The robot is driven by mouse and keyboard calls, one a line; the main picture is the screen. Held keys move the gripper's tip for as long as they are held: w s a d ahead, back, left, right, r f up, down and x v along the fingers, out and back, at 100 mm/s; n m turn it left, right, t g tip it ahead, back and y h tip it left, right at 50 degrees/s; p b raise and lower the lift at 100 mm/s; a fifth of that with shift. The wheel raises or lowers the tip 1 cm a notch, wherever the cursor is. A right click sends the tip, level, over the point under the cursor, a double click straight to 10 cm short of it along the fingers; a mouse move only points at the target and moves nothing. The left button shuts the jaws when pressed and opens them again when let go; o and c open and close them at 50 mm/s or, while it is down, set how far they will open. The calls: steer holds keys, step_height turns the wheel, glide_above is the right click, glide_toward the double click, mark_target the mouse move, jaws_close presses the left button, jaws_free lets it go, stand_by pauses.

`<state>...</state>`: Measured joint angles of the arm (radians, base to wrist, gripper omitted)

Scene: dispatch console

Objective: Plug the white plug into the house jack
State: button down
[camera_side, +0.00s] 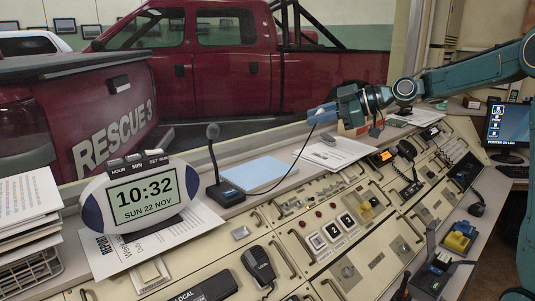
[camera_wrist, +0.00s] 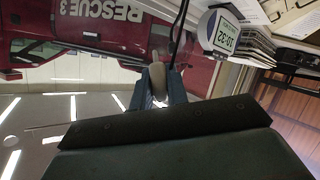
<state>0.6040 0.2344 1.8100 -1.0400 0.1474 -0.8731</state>
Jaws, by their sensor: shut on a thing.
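My gripper (camera_side: 322,114) is raised above the back of the console, its blue fingers pointing left. In the wrist view its fingers (camera_wrist: 168,88) are closed around a pale, rounded piece (camera_wrist: 157,76), which appears to be the white plug. A dark cable (camera_wrist: 180,25) runs away from it; in the side view the cable (camera_side: 301,155) hangs from the fingertips down toward the console near the microphone. The plug itself is mostly hidden by the fingers in the side view. I cannot make out which fitting on the console is the house jack.
The sloped console (camera_side: 290,232) holds switches, handles and numbered tiles (camera_side: 332,230). A gooseneck microphone (camera_side: 212,160), a blue notepad (camera_side: 258,173), a football-shaped clock (camera_side: 142,195) and a handset (camera_side: 259,264) stand around it. Papers (camera_side: 335,152) lie below my gripper. The air around it is clear.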

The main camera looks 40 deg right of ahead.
step_height(320, 180, down, 10)
steer(key=w+a+n+g+y, duration=0.1)
steer(key=a+n+g, duration=0.15)
steer(key=n, duration=0.25)
steer(key=n+g+y, duration=0.1)
steer(key=n+g, duration=0.3)
glide_above(286, 206)
steer(key=s, duration=0.5)
step_height(286, 206, down, 8)
steer(key=shift+d+f, duration=0.2)
steer(key=shift+d, duration=0.1)
steer(key=shift+f, duration=0.15)
steer(key=shift+w+f, duration=0.7)
steer(key=shift+f, duration=0.35)
steer(key=shift+w+f, duration=0.7)
steer(key=shift+f, duration=0.35)
steer(key=shift+w+f, duration=0.3)
steer(key=shift+f, duration=0.2)
steer(key=shift+w+f, duration=0.3)
steer(key=shift+f, duration=0.2)
stand_by(0.9)
steer(key=c, duration=1.5)
jaws_free()
steer(key=shift+o, duration=1)
steer(key=shift+r, duration=0.1)
